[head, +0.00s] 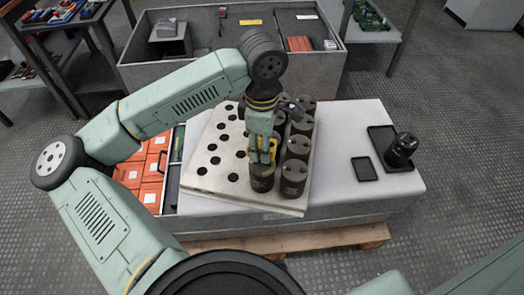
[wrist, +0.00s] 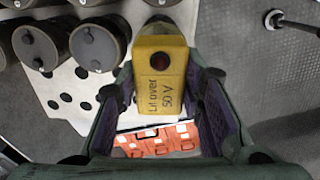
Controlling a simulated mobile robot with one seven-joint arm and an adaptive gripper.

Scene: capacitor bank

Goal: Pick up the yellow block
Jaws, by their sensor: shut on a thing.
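The yellow block (wrist: 162,90) is between the two fingers of my gripper (wrist: 165,78) in the wrist view. It has a dark red round spot and the words "Lit over 50 V" on its face. My gripper (head: 262,152) is shut on it, and the block shows as yellow patches (head: 272,148) between the fingers in the head view. The block is at the top of a dark capacitor (head: 262,180) at the front of the plate. I cannot tell whether it touches the capacitor.
Several dark capacitors (head: 295,170) stand in the holed metal plate (head: 215,178) on a grey bench (head: 345,120). Orange boxes (head: 152,165) lie at left. A black tray (head: 385,140) with a dark cylinder (head: 402,147) is at right. A grey bin (head: 135,75) stands behind.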

